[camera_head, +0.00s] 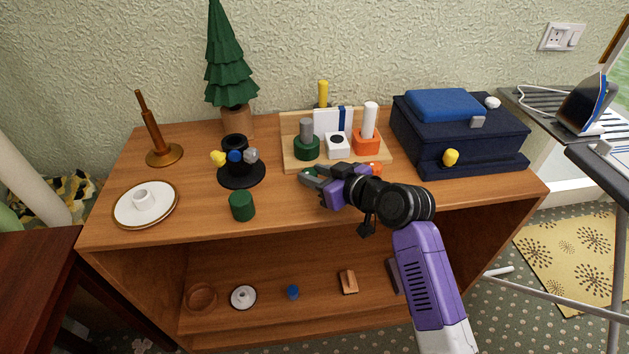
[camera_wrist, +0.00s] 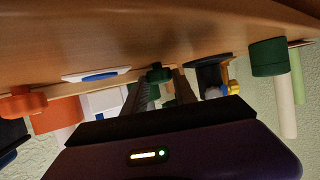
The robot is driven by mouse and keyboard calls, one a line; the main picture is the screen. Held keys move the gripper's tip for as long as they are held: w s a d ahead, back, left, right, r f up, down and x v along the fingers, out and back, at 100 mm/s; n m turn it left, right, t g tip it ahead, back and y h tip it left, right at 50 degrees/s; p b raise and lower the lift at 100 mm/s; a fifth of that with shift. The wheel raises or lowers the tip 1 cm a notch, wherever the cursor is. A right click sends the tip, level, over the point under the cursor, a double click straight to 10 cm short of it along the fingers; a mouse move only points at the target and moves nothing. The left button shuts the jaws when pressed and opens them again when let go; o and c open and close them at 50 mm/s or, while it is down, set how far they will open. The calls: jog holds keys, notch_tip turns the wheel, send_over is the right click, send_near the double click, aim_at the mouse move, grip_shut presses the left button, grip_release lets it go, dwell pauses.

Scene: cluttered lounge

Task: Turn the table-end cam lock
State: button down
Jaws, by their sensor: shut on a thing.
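A wooden board (camera_head: 287,128) on the cabinet top carries a row of fittings. A small green knob (camera_wrist: 158,71), seemingly at the board's front edge, is between the fingertips of my gripper (camera_wrist: 160,80) in the wrist view. My gripper (camera_head: 313,177) is shut on this knob, with the fingers on either side of it. An orange knob (camera_head: 376,169) and a white piece with a blue bar (camera_wrist: 97,75) sit along the same edge. I cannot tell which is the table-end cam lock. The gripper partly hides the board's front edge in the head view.
A green cylinder (camera_head: 242,206) and a black stand (camera_head: 241,175) with coloured knobs are left of my gripper. A white plate (camera_head: 146,204) lies farther left. A navy case (camera_head: 459,135) stands right. The shelf below holds small items, including a blue cap (camera_head: 293,292).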

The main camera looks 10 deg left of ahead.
dwell(0.3)
jog(key=shift+f, duration=0.1)
jog(key=c, duration=1)
grip_release()
jog(key=shift+r, duration=0.2)
